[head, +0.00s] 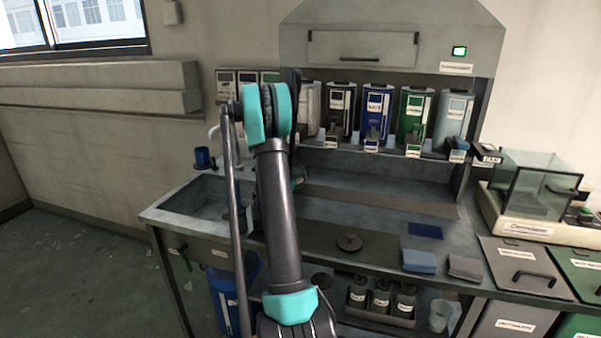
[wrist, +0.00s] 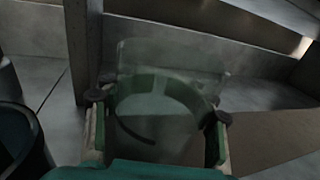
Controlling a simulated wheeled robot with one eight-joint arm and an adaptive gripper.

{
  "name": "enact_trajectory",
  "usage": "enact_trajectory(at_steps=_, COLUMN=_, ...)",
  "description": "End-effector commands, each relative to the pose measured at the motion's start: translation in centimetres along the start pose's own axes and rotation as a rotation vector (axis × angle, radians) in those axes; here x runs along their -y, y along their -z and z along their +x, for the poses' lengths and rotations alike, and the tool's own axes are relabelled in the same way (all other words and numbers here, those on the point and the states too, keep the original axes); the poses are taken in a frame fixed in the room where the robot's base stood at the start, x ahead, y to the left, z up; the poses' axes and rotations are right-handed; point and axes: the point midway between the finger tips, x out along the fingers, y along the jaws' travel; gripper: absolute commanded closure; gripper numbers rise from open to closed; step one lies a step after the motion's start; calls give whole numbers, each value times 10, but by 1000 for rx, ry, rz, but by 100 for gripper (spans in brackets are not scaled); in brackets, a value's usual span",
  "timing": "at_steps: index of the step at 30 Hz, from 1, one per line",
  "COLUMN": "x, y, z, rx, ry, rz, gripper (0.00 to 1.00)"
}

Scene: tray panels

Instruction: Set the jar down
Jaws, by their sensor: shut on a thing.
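In the wrist view a clear glass jar (wrist: 172,62) sits between the two fingers of my gripper (wrist: 158,106). The fingers are shut on its sides, and their green pads press against the glass. The jar looks empty and see-through, with grey surfaces showing behind it. I cannot tell whether its base touches a surface.
The sink (head: 205,203) is at left, with a blue cup (head: 203,158) behind it. A dark round disc (head: 349,243) and folded cloths (head: 419,261) lie on the counter. Several canisters (head: 377,113) line the back shelf. A glass-walled box (head: 535,187) stands at right.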

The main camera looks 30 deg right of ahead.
Motion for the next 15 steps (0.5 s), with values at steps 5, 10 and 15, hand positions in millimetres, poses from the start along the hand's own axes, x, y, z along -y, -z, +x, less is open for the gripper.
enact_trajectory(at_steps=5, x=0, y=0, z=0, rx=0, ry=0, rz=0, gripper=95)
enact_trajectory(at_steps=10, x=0, y=3, z=0, rx=0, ry=0, rz=0, gripper=95)
enact_trajectory(at_steps=15, x=0, y=6, z=0, rx=0, ry=0, rz=0, gripper=95)
